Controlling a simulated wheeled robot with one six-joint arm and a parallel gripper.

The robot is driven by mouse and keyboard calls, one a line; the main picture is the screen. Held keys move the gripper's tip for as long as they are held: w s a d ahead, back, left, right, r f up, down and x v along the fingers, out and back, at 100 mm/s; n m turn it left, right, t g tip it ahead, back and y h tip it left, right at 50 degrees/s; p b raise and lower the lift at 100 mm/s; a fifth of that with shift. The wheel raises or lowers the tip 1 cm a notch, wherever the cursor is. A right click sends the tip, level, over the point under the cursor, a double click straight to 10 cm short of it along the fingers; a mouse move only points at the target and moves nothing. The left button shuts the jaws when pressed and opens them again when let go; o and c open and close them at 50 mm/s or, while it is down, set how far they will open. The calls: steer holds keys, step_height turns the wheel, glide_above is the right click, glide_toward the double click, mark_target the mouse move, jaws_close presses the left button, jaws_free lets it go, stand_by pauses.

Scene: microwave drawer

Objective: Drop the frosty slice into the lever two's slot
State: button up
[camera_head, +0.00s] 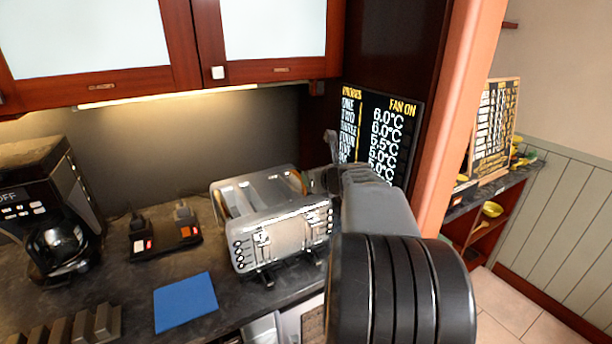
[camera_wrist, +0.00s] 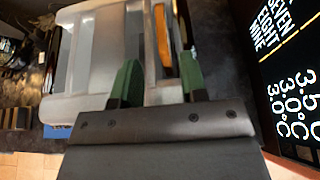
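A silver toaster (camera_head: 282,243) stands on the dark counter, its slots facing up. In the wrist view the toaster top (camera_wrist: 95,50) fills the upper left. An orange-brown slice (camera_wrist: 162,35) sits upright in one slot; I cannot tell whether it is the frosty one. My gripper (camera_wrist: 160,82) is open, its two green fingers apart over the toaster's right part, with nothing visibly held between them. In the head view my gripper (camera_head: 332,165) is at the toaster's right end, partly hidden by my arm. The levers on the toaster front are too small to read.
A black tray (camera_head: 165,240) and a coffee maker (camera_head: 50,215) stand to the left. A black sign (camera_head: 380,130) with temperatures stands behind my arm. Cabinets (camera_head: 270,40) hang above.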

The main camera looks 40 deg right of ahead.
steer(key=shift+v, duration=1.15)
steer(key=shift+s+a, duration=0.1)
steer(key=a+f+n+g+y, duration=0.1)
steer(key=a+n, duration=0.4)
steer(key=s+a+f+n+g+y, duration=0.1)
steer(key=a+f+n, duration=0.1)
steer(key=a+n, duration=0.3)
steer(key=s+a+f+n+g+y, duration=0.1)
steer(key=a+f+n+y, duration=0.1)
steer(key=a+n, duration=0.3)
steer(key=shift+a+g, duration=0.3)
steer(key=shift+a, duration=0.25)
steer(key=s+a+f+n+g+h, duration=0.1)
steer(key=s+a+f+n, duration=0.3)
steer(key=n, duration=0.7)
steer(key=s+a+f+n+g+h, duration=0.1)
steer(key=s+a+f+n+g, duration=0.2)
steer(key=s+n, duration=0.5)
steer(key=a+n+g, duration=0.1)
steer(key=a+n, duration=0.1)
steer(key=n, duration=0.1)
steer(key=shift+f+n+g, duration=0.3)
steer(key=shift+f+n, duration=0.05)
steer(key=shift+n, duration=0.05)
